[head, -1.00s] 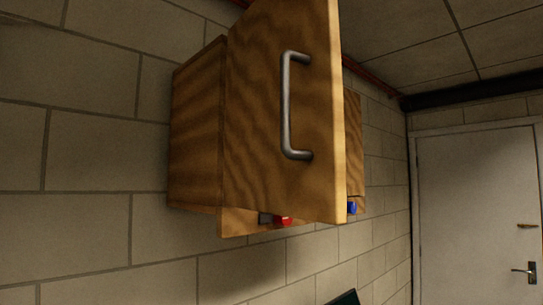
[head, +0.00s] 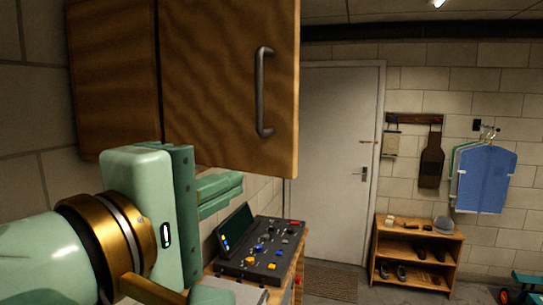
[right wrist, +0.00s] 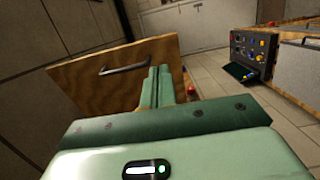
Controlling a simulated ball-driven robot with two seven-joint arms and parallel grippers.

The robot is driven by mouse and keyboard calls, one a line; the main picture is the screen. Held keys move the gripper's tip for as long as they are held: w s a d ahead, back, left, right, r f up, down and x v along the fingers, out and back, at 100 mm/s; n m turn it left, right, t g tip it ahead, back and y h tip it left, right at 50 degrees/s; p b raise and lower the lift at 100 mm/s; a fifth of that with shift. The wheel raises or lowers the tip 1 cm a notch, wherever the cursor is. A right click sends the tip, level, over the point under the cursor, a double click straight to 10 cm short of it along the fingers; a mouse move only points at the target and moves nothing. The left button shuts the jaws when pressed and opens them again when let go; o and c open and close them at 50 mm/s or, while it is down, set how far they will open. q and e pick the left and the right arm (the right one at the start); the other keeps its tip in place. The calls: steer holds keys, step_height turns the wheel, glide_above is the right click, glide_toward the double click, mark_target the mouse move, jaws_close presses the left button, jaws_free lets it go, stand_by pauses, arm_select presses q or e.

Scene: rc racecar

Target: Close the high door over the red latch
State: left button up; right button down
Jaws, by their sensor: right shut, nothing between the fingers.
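The wooden high door (head: 215,90) with a grey bar handle (head: 262,92) stands swung out from its wall cabinet (head: 112,75) in the head view. The door also shows in the right wrist view (right wrist: 82,85), upper left. My right gripper (head: 238,187) is shut and empty, just below the door's lower edge in the head view. Its closed fingers also show in the right wrist view (right wrist: 158,78), in front of the door; I cannot tell if they touch it. A small red piece, likely the red latch (right wrist: 191,90), shows right of the fingers. My left gripper is out of view.
A dark control console (head: 262,255) with coloured buttons stands below the cabinet. A white room door (head: 330,150), a shoe shelf (head: 418,250) and a blue garment (head: 487,180) are farther back. The brick wall runs along the left.

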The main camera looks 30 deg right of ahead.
steer(key=f+b, duration=0.1)
steer(key=b, duration=0.7)
glide_toward(292, 158)
steer(key=x, duration=0.5)
steer(key=shift+d+r, duration=0.1)
steer(key=shift+d, duration=0.1)
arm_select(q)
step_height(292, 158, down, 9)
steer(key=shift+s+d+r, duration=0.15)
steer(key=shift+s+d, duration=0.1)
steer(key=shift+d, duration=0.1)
arm_select(e)
steer(key=shift+x, duration=0.75)
steer(key=shift+w, duration=0.1)
